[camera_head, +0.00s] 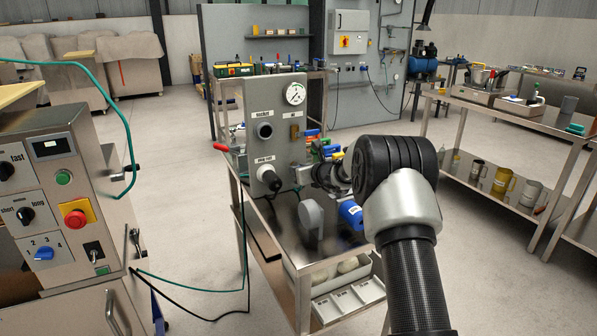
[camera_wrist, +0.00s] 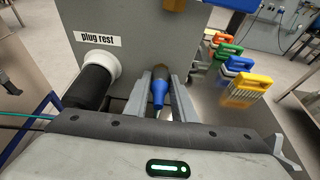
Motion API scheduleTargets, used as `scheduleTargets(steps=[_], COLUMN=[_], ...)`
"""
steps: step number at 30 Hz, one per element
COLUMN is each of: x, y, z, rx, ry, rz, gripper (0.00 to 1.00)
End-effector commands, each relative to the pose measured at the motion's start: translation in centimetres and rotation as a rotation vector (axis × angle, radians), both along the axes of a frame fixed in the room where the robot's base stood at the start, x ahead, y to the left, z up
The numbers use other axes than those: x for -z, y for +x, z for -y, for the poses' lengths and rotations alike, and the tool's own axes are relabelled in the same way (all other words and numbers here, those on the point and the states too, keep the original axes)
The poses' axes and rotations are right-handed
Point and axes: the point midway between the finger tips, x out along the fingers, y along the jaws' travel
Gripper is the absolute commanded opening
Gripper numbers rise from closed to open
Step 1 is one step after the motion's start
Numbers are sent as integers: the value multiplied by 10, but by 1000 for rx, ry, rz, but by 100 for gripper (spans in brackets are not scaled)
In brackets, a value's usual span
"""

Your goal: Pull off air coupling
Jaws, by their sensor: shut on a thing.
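The air coupling (camera_wrist: 159,95) is a blue tapered sleeve with a brass-coloured end toward the grey panel (camera_wrist: 130,22). My gripper (camera_wrist: 161,84) is shut on it, one finger on each side. I cannot tell whether its far end is seated on a fitting or apart from the panel. In the head view my gripper (camera_head: 305,175) is at the right side of the panel's front, below the gauge (camera_head: 295,93), and the coupling is hidden there. The panel (camera_head: 272,145) has a round socket (camera_head: 265,130) on the left.
A black plug (camera_wrist: 90,86) sits in the white "plug rest" ring, close left of my gripper. Several coloured-handled items (camera_wrist: 238,90) lie right of the panel. The steel cart (camera_head: 305,260) carries a grey disc-shaped part (camera_head: 311,218). Green and black lines hang near the control cabinet (camera_head: 50,190).

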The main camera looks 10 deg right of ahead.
Motion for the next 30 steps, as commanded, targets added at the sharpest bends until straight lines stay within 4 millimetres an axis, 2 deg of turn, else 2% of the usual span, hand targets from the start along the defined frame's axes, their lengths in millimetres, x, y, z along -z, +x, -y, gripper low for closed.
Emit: scheduleTargets(steps=[30], x=[0], y=[-10], z=[4], rx=[0], ry=[1], rz=[2], gripper=[0])
